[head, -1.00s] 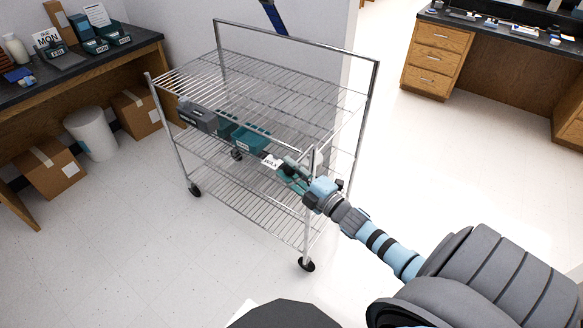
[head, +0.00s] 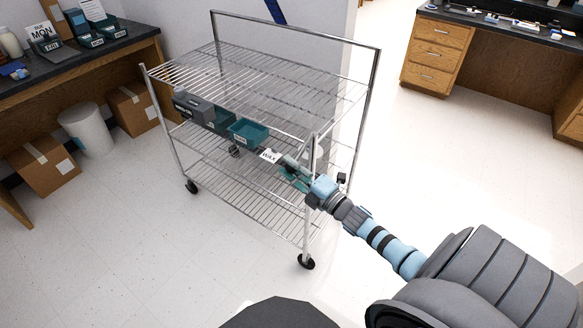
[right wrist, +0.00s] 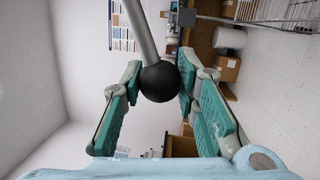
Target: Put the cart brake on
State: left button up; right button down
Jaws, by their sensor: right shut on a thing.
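The wire cart (head: 262,75) stands on the floor in the middle of the head view, with wire shelves and black casters. My right gripper (head: 290,170) is at the cart's near right side, by the middle shelf. In the right wrist view a black ball knob (right wrist: 160,82) on a grey metal rod (right wrist: 140,30) sits between the fingers of my right gripper (right wrist: 159,88), which is shut on it. In the head view a metal bar (head: 311,148) rises behind the gripper; the fingers hide the knob there. My left gripper is not in view.
A grey box (head: 192,108), a teal bin (head: 248,132) and a white label (head: 270,156) are on the cart's middle level. A dark-topped bench (head: 120,48) is left, with cardboard boxes (head: 45,165) and a white bin (head: 88,130). Floor in front is clear.

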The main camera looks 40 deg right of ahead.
jog(key=shift+f, duration=0.1)
jog(key=c, duration=1.2)
grip_release()
jog(key=shift+d, duration=0.1)
jog(key=s, duration=0.4)
jog(key=s+d+f, duration=0.1)
jog(key=s, duration=0.6)
jog(key=shift+s+d+f, duration=0.25)
jog(key=shift+s, duration=0.15)
